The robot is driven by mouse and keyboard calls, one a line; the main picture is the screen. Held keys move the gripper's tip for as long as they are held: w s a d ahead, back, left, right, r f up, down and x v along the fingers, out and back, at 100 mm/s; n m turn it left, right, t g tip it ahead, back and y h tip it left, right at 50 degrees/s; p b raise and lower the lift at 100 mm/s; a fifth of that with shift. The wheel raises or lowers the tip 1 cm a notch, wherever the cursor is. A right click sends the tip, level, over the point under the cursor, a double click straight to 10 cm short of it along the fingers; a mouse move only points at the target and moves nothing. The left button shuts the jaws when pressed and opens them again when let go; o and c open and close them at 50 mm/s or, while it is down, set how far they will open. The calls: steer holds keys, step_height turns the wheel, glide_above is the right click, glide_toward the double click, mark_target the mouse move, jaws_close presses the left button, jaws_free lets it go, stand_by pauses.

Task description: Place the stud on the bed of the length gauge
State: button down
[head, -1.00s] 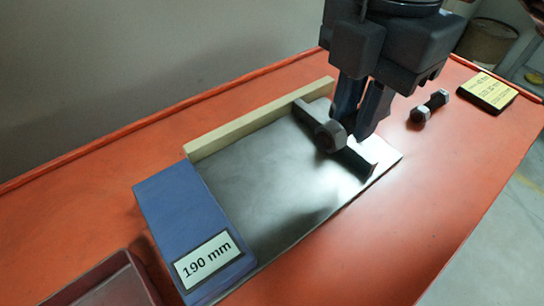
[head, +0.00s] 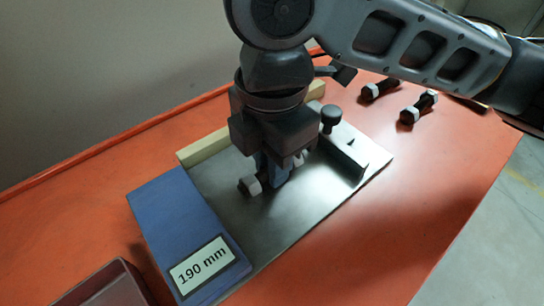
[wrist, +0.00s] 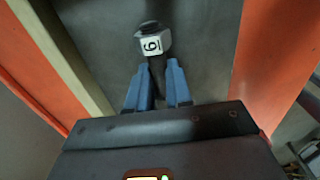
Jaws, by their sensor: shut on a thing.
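The stud is a dark rod with a pale grey nut (head: 250,187) at its near left end and another nut partly seen behind my fingers. My gripper (head: 272,176) is shut on the stud's middle, pointing down over the bed. The length gauge has a grey metal bed (head: 300,205) and a blue end block (head: 180,225) marked 190 mm. The stud is low over the bed; I cannot tell whether it touches.
A cream fence (head: 203,149) runs along the bed's back edge. A grey stop (head: 345,153) with a dark knob (head: 331,117) stands right of my gripper. Two other studs (head: 380,89) (head: 418,108) lie on the orange table. A dark red tray (head: 108,288) is at front left.

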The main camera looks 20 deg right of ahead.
steer(key=shift+f, duration=0.15)
steer(key=c, duration=1)
jaws_free()
steer(key=shift+c, duration=0.2)
step_height(320, 180, up, 12)
steer(key=shift+r, duration=0.2)
